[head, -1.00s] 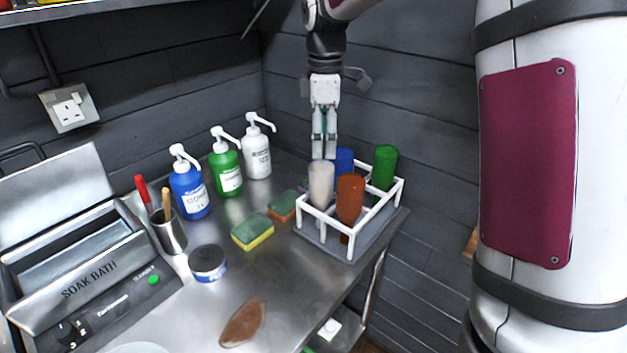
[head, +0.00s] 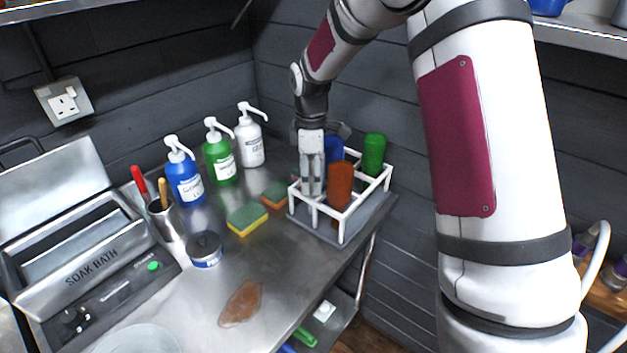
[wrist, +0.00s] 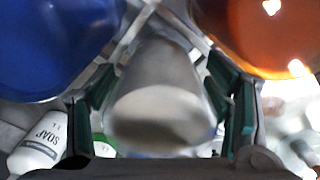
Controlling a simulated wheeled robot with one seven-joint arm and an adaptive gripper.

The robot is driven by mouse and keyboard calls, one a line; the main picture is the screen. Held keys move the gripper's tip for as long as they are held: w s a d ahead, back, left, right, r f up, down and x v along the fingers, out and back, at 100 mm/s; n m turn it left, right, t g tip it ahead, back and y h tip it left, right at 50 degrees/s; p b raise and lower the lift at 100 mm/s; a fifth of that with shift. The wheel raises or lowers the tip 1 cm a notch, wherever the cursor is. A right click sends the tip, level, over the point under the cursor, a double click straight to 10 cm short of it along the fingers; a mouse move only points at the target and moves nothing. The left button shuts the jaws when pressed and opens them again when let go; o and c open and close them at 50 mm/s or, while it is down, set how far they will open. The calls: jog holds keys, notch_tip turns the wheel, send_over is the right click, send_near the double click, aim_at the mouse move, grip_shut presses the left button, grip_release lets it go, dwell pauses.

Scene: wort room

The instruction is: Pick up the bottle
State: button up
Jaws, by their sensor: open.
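A pale, frosted bottle (wrist: 158,105) stands between my gripper's two green-padded fingers in the wrist view. My gripper (head: 311,185) points down at the white rack (head: 341,232) and is open, with a finger on either side of this bottle. In the head view the gripper hides most of it. An orange bottle (head: 340,186) stands just to the right in the rack, with a blue one (head: 334,149) behind and a green one (head: 374,155) at the back right. The blue (wrist: 50,45) and orange (wrist: 265,35) bottles also crowd the top of the wrist view.
Blue, green and white pump bottles (head: 184,180) stand along the wall. Two sponges (head: 247,219), a round tub (head: 205,249) and a brown spill (head: 241,303) lie on the steel counter (head: 285,262). A soak bath (head: 82,275) is at the left.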

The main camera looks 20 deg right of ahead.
jog(key=shift+f, duration=0.4)
jog(key=shift+c, duration=0.6)
jog(key=c, duration=1.2)
jog(key=shift+r, duration=0.2)
